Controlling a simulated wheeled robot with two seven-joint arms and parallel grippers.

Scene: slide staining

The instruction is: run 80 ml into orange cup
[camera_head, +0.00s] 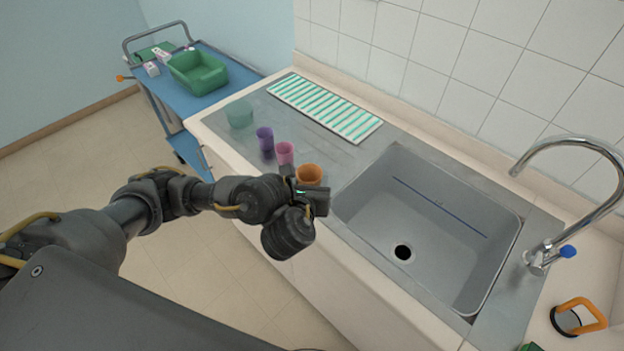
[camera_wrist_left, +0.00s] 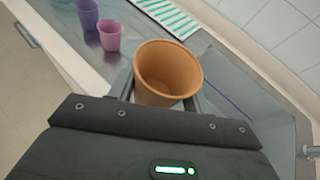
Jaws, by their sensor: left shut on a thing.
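The orange cup (camera_head: 309,173) is at the left side of the sink, upright, in the head view. In the left wrist view the orange cup (camera_wrist_left: 168,72) stands between the two fingers, and its inside looks empty. My left gripper (camera_head: 312,188) is shut on the orange cup; in the left wrist view the fingers (camera_wrist_left: 160,95) are on either side of it. The chrome faucet (camera_head: 590,150) with a blue knob (camera_head: 567,251) stands at the right of the sink (camera_head: 440,215). No water shows from its spout. My right gripper is not in view.
A pink cup (camera_head: 285,153), a purple cup (camera_head: 265,140) and a pale green cup (camera_head: 240,114) stand on the steel drainboard to the left. A striped rack (camera_head: 325,106) lies by the wall. An orange-handled object (camera_head: 580,316) is at the right. The sink basin is clear.

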